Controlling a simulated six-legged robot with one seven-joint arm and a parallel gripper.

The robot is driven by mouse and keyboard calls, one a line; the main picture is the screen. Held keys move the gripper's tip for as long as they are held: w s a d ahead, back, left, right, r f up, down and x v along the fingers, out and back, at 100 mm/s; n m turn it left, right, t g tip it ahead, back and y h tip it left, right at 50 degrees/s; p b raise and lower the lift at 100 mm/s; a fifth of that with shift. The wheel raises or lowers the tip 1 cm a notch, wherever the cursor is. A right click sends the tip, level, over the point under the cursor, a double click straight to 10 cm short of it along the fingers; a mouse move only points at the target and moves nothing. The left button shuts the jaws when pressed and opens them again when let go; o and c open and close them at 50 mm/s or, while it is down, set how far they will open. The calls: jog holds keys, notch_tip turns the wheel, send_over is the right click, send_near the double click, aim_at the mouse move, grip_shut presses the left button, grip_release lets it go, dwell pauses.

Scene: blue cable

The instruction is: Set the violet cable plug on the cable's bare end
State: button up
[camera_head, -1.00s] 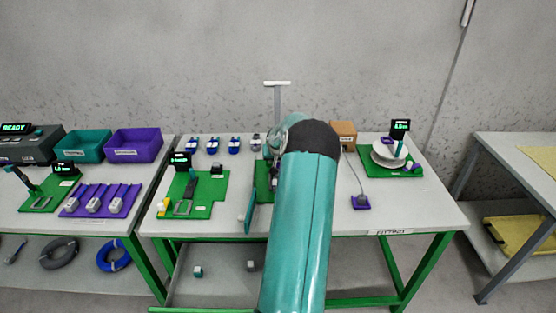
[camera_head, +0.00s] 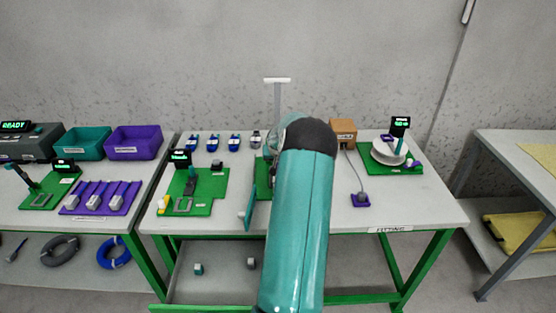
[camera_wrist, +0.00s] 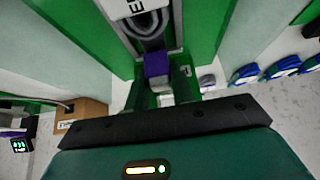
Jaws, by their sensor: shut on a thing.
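A violet plug (camera_wrist: 157,66) with a pale grey end (camera_wrist: 165,98) shows in the wrist view. My gripper (camera_wrist: 160,88) is shut on it, with one finger on each side. Just beyond it a dark grey looped cable (camera_wrist: 150,32) lies in a channel of a green fixture (camera_wrist: 205,30), under a white label. The violet plug seems to be at the near end of this channel; I cannot tell whether it touches the cable. The cable's bare end is not clearly visible. In the head view my arm hides the gripper and the plug.
Blue plugs (camera_head: 214,143) and a grey one (camera_head: 255,140) stand in a row at the back of the table. A green board (camera_head: 195,190) lies left of my arm. A brown box (camera_head: 343,132) and a white reel (camera_head: 388,152) are to the right.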

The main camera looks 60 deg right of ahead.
jog(key=shift+f, duration=0.2)
jog(key=o, duration=1)
jog(key=shift+r, duration=4.05)
